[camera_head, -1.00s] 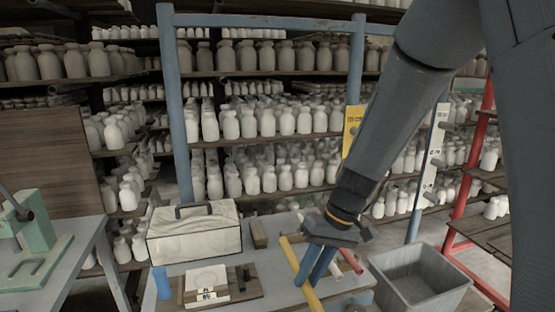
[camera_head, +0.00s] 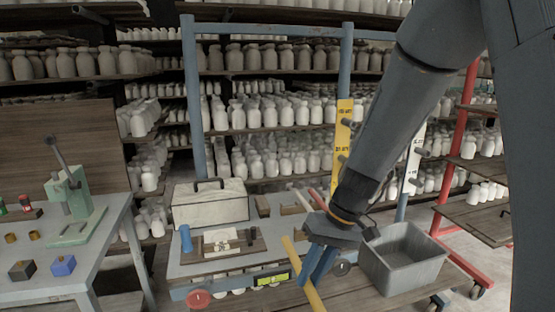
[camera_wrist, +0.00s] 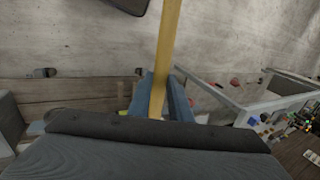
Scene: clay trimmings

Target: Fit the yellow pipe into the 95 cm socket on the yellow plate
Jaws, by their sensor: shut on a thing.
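My gripper (camera_head: 316,272) is shut on the yellow pipe (camera_head: 310,293), which slants down to the right in the head view and runs out of the lower edge. In the wrist view, the yellow pipe (camera_wrist: 169,40) sits between the blue fingers (camera_wrist: 166,95) and stretches away from me. The yellow plate (camera_head: 342,140) hangs upright on the shelf's blue post, behind and above the gripper, with dark labels and grey sockets on it. The labels are too small to read surely, so I cannot tell the 95 cm socket. The pipe is apart from the plate. My arm partly covers the plate's surroundings.
A white plate (camera_head: 413,160) with sockets hangs right of my arm. A workbench (camera_head: 190,268) with a pale case (camera_head: 210,204) stands beyond the gripper, and a grey bin (camera_head: 403,262) is at its right. A side table (camera_head: 100,240) with a green press stands left.

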